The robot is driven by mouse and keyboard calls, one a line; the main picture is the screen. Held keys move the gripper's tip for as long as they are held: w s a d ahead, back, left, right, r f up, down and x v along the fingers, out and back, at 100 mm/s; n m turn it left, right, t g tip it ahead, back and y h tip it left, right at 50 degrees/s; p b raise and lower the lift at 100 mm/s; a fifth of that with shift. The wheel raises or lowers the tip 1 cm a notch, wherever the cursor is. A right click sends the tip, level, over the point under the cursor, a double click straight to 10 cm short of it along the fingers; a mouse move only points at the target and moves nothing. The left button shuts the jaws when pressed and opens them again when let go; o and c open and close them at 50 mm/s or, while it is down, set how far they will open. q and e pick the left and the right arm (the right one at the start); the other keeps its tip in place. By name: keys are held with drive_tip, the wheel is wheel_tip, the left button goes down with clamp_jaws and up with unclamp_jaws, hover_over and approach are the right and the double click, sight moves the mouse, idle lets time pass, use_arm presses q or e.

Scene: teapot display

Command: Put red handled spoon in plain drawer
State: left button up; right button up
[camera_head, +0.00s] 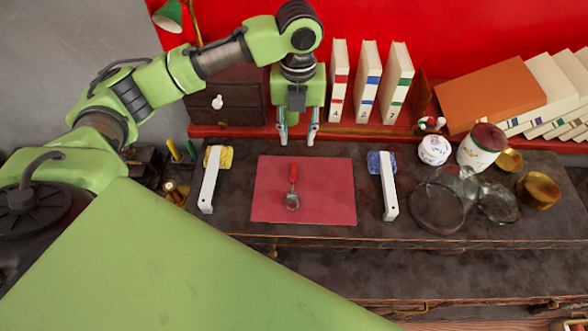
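The red-handled spoon (292,190) lies on a red mat (330,205) in the middle of the desk, its handle toward the back and its bowl toward the front. My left gripper (297,138) points down behind the mat, its two fingers apart with nothing between them. It is behind the spoon and not touching it. A small dark wooden chest (240,97) with a white knob stands at the back left, partly behind my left arm. I cannot tell which drawer is the plain one. My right gripper is not in view.
White bars (209,182) (389,188) lie on either side of the mat. Upright books (367,85) stand behind; a white-and-red jar (481,148), glassware (437,205) and a brass pot (538,190) stand at right. Drawer fronts (330,275) run along the desk's front.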

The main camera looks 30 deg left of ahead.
use_arm(q)
drive_tip(key=p, duration=0.1)
hover_over(293, 175)
drive_tip(key=f, duration=0.7)
drive_tip(key=shift+w+d+f, duration=0.25)
drive_tip(key=shift+w+f, duration=0.1)
drive_tip(key=shift+w, duration=0.05)
drive_tip(key=shift+f, duration=0.25)
drive_tip(key=f+p, duration=0.1)
drive_tip(key=f, duration=0.1)
drive_tip(key=s+f+p, duration=0.1)
drive_tip(key=f, duration=0.1)
drive_tip(key=shift+a, duration=0.2)
drive_tip(key=shift+f, duration=0.4)
drive_tip(key=shift+w+f, duration=0.1)
drive_tip(key=shift+f, duration=0.1)
clamp_jaws()
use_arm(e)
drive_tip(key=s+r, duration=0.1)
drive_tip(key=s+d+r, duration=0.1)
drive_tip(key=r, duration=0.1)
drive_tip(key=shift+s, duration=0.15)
